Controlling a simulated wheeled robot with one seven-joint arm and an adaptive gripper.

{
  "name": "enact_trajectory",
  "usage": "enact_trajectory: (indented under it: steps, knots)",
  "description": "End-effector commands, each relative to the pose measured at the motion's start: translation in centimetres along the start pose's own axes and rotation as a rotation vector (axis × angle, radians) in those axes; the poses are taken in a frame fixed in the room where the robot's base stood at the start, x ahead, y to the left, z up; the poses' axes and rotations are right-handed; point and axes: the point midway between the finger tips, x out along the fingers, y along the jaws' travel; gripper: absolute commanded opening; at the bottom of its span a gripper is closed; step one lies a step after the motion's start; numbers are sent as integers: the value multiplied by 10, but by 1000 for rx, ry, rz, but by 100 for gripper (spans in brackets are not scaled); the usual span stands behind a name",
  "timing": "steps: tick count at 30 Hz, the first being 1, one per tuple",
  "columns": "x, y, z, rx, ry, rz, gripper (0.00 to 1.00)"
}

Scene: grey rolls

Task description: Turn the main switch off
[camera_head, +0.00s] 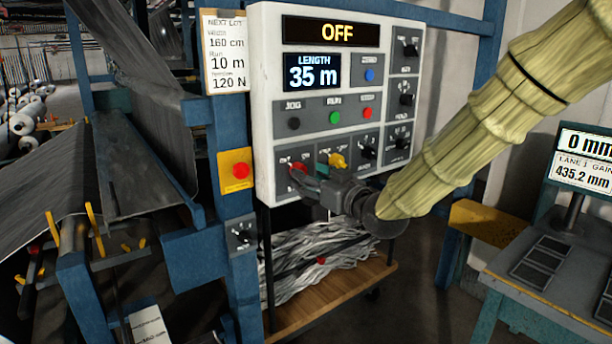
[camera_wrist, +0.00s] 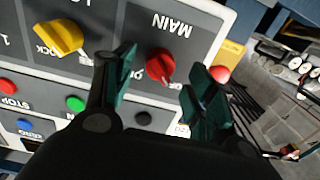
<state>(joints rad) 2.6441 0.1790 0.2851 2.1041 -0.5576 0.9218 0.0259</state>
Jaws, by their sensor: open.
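The main switch is a red rotary knob (camera_wrist: 160,66) under the inverted label MAIN in the wrist view. It also shows as a small red knob (camera_head: 298,168) at the lower left of the white control panel (camera_head: 262,110). The panel's top display (camera_head: 330,31) reads OFF. My gripper (camera_wrist: 163,72) is open, with one green-padded finger on each side of the red knob. I cannot tell whether the fingers touch it. In the head view my gripper (camera_head: 308,180) is at the panel's lower left and partly covers the knob's surroundings.
A yellow knob (camera_wrist: 58,38) sits beside the red one. Red (camera_wrist: 7,85) and green (camera_wrist: 75,103) buttons are close by. A red button on a yellow plate (camera_head: 240,170) is left of the panel.

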Motion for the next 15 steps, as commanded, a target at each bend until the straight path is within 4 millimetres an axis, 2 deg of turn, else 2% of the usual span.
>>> enact_trajectory:
  steps: [9, 15]
  knots:
    - [-59, 1, -1, 2, 1, 1, 55]
    - [-83, 1, -1, 1, 1, 2, 55]
